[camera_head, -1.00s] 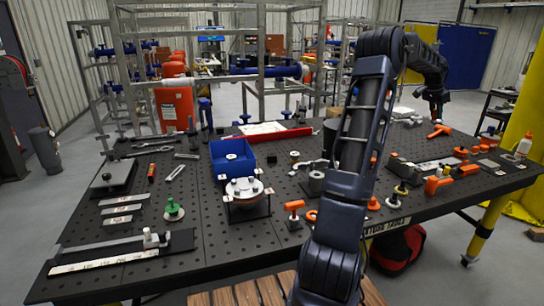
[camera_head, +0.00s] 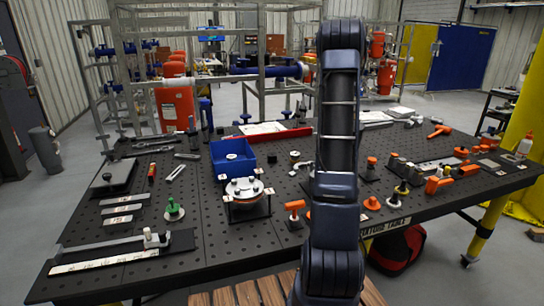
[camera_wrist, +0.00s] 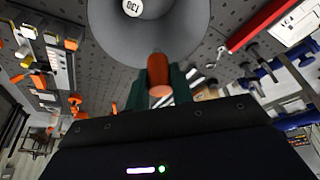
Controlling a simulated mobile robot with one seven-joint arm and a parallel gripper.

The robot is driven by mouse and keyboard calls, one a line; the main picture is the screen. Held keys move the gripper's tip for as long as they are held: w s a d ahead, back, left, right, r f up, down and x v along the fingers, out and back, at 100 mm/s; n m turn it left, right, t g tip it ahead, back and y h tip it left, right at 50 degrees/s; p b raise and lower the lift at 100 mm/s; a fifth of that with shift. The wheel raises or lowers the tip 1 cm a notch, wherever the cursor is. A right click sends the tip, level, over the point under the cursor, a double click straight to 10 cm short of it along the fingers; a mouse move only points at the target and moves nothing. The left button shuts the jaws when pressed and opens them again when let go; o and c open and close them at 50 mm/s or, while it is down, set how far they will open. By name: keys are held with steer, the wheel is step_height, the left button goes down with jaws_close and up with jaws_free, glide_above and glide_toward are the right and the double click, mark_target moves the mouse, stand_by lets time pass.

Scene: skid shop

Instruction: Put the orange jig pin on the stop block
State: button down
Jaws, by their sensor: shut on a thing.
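In the wrist view my gripper (camera_wrist: 159,90) has its two dark green fingers shut on the orange jig pin (camera_wrist: 159,72). The pin shows as a short orange-red cylinder with its rounded end toward the camera. It is over the perforated bench, in front of a large grey round body (camera_wrist: 175,38) with a "130" label; I cannot tell whether they touch. In the head view my arm hides the gripper and the pin. I cannot tell for sure which of the small blocks is the stop block.
The black perforated bench (camera_head: 120,265) carries a blue bin (camera_head: 232,158), a round flanged fixture (camera_head: 244,190), a green-knobbed piece (camera_head: 174,209) and a red bar (camera_head: 288,136). Several orange parts crowd the right side, among them an orange clamp (camera_head: 437,185).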

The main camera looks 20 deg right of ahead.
steer(key=w+a+n+t+y, duration=0.15)
steer(key=w+a, duration=0.25)
steer(key=a, duration=0.5)
steer(key=w+a+n+h, duration=0.1)
steer(key=w+a+n, duration=0.25)
steer(key=a, duration=0.55)
steer(key=n+y, duration=0.2)
steer(key=n, duration=0.1)
glide_above(272, 154)
step_height(272, 154, down, 24)
steer(key=shift+s+f, duration=0.1)
steer(key=shift+f, duration=0.05)
steer(key=shift+f, duration=0.15)
steer(key=c, duration=1.2)
jaws_free()
